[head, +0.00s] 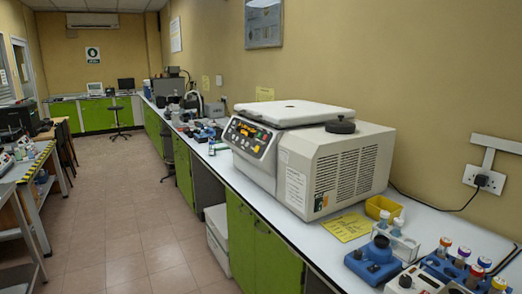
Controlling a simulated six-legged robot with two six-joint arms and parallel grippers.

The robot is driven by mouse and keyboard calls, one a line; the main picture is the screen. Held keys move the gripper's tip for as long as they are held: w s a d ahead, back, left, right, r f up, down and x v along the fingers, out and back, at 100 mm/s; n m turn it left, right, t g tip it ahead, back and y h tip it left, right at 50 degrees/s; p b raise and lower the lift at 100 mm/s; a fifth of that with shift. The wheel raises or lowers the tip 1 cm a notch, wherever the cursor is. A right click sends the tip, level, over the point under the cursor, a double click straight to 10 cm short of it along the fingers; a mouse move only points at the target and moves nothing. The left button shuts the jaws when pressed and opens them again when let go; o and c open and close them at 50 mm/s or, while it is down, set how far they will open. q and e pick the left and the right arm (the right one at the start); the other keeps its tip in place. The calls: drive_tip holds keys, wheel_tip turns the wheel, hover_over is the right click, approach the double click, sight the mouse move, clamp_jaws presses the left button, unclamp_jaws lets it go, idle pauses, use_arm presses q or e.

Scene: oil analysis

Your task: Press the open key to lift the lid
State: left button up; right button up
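A white and grey bench-top machine (310,157), which looks like a centrifuge, stands on the long bench at the right. Its pale flat lid (293,113) lies down on top and looks closed. The sloped control panel (247,136) on its front left side carries a small display and several coloured keys. The key labels are too small to read, so I cannot tell which is the open key. A dark round knob or cap (340,126) sits on top beside the lid. Neither of my grippers shows in this view.
The white bench top (340,262) runs over green cabinets (260,245). A yellow tray (383,206), a blue device (375,262) and a blue rack (447,268) of capped tubes stand right of the machine. A wall socket (484,179) has a cable. The tiled floor (135,230) at left is clear.

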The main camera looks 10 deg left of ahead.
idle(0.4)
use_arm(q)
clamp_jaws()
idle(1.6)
